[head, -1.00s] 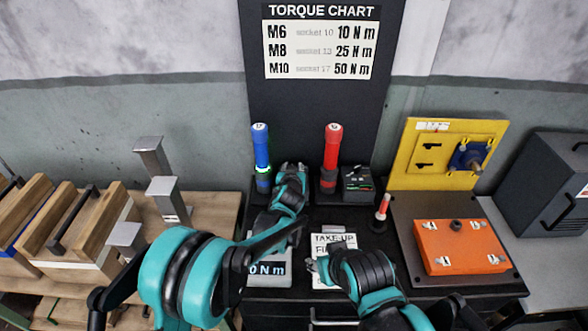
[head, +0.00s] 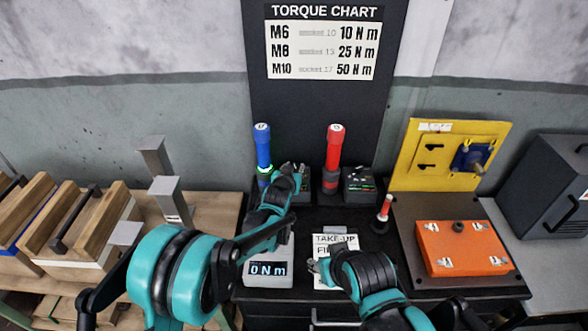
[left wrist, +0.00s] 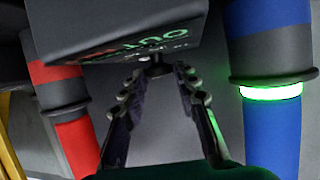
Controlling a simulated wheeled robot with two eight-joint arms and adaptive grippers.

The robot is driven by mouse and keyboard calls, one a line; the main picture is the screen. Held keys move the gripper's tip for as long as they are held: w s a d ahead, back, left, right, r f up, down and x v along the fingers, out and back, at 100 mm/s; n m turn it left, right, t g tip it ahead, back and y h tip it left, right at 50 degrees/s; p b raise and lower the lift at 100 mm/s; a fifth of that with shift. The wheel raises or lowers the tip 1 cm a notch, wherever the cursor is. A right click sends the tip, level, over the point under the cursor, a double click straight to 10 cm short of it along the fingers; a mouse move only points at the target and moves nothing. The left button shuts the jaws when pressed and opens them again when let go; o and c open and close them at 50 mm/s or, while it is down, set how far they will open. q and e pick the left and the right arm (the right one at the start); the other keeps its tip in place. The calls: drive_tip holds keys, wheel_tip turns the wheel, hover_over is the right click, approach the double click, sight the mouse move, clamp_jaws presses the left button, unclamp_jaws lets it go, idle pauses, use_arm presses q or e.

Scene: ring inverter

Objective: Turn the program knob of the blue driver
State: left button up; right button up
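The blue driver (head: 262,147) stands upright at the back of the black bench, with a glowing green ring near its lower end. It also shows in the left wrist view (left wrist: 271,135). Its dark control box (head: 300,172) is beside it, partly hidden by my left gripper (head: 287,178). In the left wrist view, the box (left wrist: 110,30) bears green lettering and a small black program knob (left wrist: 158,68). My left gripper (left wrist: 158,82) is open, its fingertips either side of the knob with gaps visible. My right gripper (head: 316,266) is low near a white card; its finger opening is unclear.
A red driver (head: 333,148) and its control box (head: 359,184) stand to the right. A display reading 0 N m (head: 268,269) lies below my left arm. A small red-and-white tool (head: 384,208), an orange block (head: 462,247) and a yellow panel (head: 420,165) are further right.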

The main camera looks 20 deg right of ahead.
use_arm(q)
drive_tip(key=shift+o, duration=1.1)
drive_tip(key=shift+f, duration=0.1)
drive_tip(key=v, duration=1.2)
drive_tip(key=s+a+r+n+g+y, duration=0.1)
drive_tip(key=s+a+r+n+y, duration=0.2)
drive_tip(key=a, duration=1)
drive_tip(key=s+a+f+n+g+y, duration=0.1)
drive_tip(key=s+a+f+g, duration=0.1)
drive_tip(key=s+a, duration=0.8)
drive_tip(key=s+a+f+n+g+y, duration=0.1)
drive_tip(key=s+a+g+y, duration=0.1)
drive_tip(key=s+a, duration=0.7)
drive_tip(key=s, duration=0.5)
drive_tip(key=shift+a+f, duration=0.4)
